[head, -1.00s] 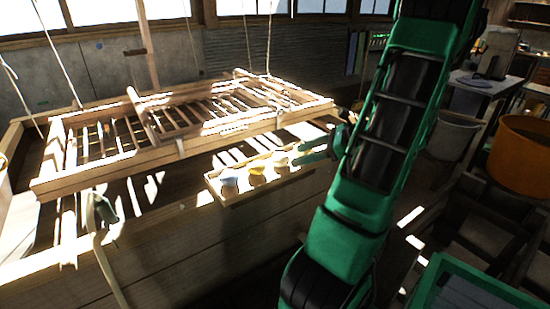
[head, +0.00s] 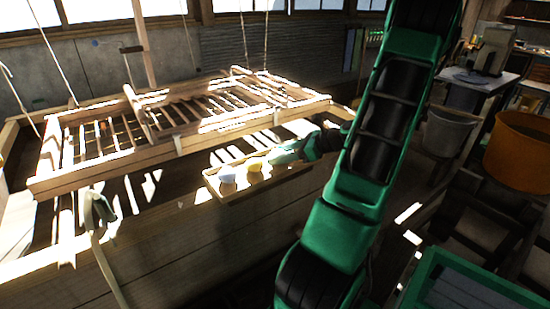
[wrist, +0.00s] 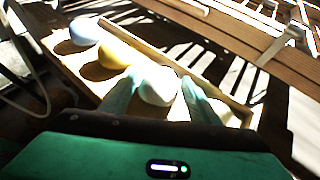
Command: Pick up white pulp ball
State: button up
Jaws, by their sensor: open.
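The white pulp ball (wrist: 158,86) sits in a small wooden tray (head: 238,197), between the two green fingers of my gripper (wrist: 161,84) in the wrist view. The fingers are open, one on each side of it; I cannot tell whether either touches it. In the head view my gripper (head: 282,158) is over the right part of the tray and hides the white ball. A yellow ball (wrist: 117,53) and a pale bluish ball (wrist: 85,31) lie in a row beside it; the head view also shows the yellow one (head: 255,165) and the bluish one (head: 227,175).
A slatted wooden mould frame (head: 110,160) hangs on cords just behind the tray, over a large wooden vat (head: 170,245). An orange tub (head: 520,150) and a grey bucket (head: 448,132) stand at the right. A green-edged box (head: 465,285) is at the lower right.

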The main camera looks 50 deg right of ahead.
jog(key=shift+w+a+f, duration=0.25)
jog(key=shift+w+f, duration=0.05)
jog(key=shift+w, duration=0.25)
jog(key=c, duration=0.9)
